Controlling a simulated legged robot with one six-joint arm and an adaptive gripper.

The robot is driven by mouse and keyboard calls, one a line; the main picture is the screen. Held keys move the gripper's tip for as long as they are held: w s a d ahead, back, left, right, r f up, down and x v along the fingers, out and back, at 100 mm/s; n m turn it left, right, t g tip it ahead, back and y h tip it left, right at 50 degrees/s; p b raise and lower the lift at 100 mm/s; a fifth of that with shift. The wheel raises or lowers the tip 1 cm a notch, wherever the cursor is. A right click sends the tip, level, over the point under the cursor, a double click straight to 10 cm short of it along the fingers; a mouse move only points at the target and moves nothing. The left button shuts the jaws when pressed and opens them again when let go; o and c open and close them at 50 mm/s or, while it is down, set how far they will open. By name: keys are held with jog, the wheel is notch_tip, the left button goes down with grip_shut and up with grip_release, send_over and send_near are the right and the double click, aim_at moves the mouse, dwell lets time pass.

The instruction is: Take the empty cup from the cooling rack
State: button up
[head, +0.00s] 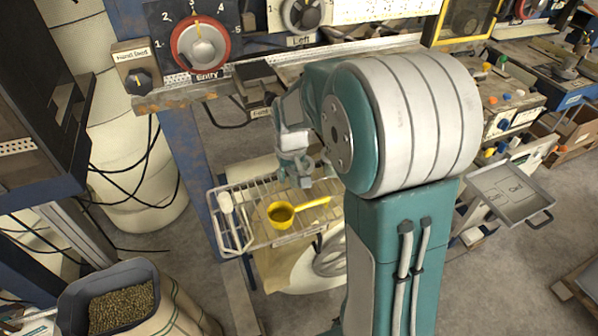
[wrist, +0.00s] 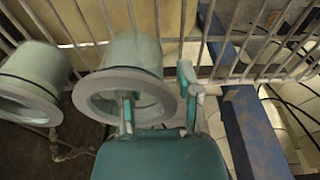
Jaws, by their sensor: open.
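In the wrist view a grey-green cup (wrist: 135,60) with a wide rim has its mouth turned toward the camera. My gripper (wrist: 155,80) is open there; its left finger shows within the cup's mouth and its right finger is outside, beside the rim. I cannot tell whether either finger touches. A second similar cup (wrist: 28,80) is at the left. The cooling rack (head: 240,240) is a metal wire rack in the head view, with my gripper (head: 306,180) over its back right part. A whitish cup (head: 225,203) is at its left side. Which cup is empty is unclear.
A yellow scoop (head: 282,214) with a long handle is on the rack. A blue post (head: 192,165) stands left of the rack. A machine panel with dials (head: 200,45) is behind. A bin of beans (head: 120,305) stands at the lower left.

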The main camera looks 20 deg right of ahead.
grip_shut()
